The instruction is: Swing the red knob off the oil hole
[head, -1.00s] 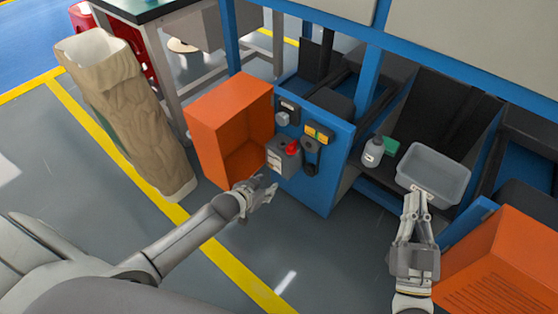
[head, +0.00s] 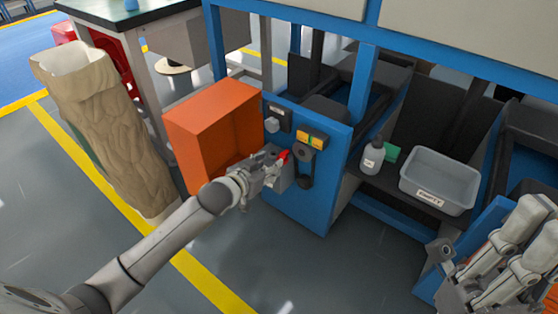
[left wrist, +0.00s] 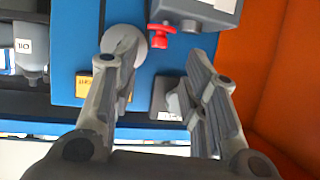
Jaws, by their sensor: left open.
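The red knob (head: 284,156) sits on a grey box (head: 284,178) on the front of the blue machine panel. In the left wrist view the red knob (left wrist: 161,34) shows near the top, against the grey box (left wrist: 196,12). My left gripper (head: 268,166) is right in front of the box and hides part of it. In the left wrist view its two fingers (left wrist: 165,62) are spread, with the knob ahead of the gap between them; I cannot tell any contact. The oil hole cannot be made out. My right gripper (head: 505,255) is at the lower right, its fingertips unclear.
An orange open-sided box (head: 205,135) is left of the panel. A grey bottle (head: 372,157) and a grey bin (head: 438,180) stand on the shelf at right.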

